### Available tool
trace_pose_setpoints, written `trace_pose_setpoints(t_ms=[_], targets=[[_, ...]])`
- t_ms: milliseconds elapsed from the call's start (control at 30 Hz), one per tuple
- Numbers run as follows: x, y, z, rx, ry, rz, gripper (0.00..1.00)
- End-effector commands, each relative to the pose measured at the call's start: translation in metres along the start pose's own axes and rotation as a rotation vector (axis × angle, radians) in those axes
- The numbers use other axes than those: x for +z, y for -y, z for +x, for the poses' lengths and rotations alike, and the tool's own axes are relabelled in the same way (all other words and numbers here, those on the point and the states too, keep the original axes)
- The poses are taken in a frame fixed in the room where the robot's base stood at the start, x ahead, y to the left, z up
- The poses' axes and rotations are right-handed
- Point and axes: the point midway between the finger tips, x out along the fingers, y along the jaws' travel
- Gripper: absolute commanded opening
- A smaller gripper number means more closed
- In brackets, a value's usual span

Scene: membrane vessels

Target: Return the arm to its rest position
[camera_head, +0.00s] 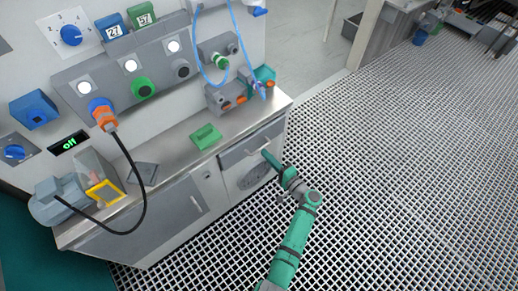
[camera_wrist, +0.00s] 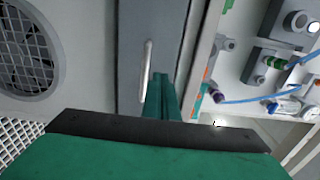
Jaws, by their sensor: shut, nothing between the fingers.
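My arm is green and reaches up from the bottom of the head view over the grating floor. My gripper (camera_head: 268,157) is at the front of the grey cabinet, near the drawer handle (camera_head: 232,160). In the wrist view my gripper (camera_wrist: 161,88) shows as green fingers close together, shut and empty. The handle (camera_wrist: 146,68) stands just left of the fingers there. I cannot tell whether the fingers touch the cabinet front.
The steel worktop (camera_head: 175,168) bears a green block (camera_head: 206,137), a motor unit (camera_head: 60,200) and a grey rack (camera_head: 228,97). Below is a round vent (camera_head: 255,176). An orange plug (camera_head: 103,114) with a black cable hangs on the panel. Grating floor (camera_head: 400,170) to the right is clear.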

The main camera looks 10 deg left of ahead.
Motion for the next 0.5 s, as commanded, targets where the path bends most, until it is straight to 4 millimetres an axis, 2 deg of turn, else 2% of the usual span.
trace_pose_setpoints(t_ms=[100, 300, 500], targets=[[0.001, -0.001, -0.026, 0.0, -0.002, 0.0, 0.0], [0.003, 0.0, -0.058, -0.001, 0.004, 0.002, 0.0], [0.004, 0.0, -0.073, -0.001, 0.007, 0.002, 0.0]])
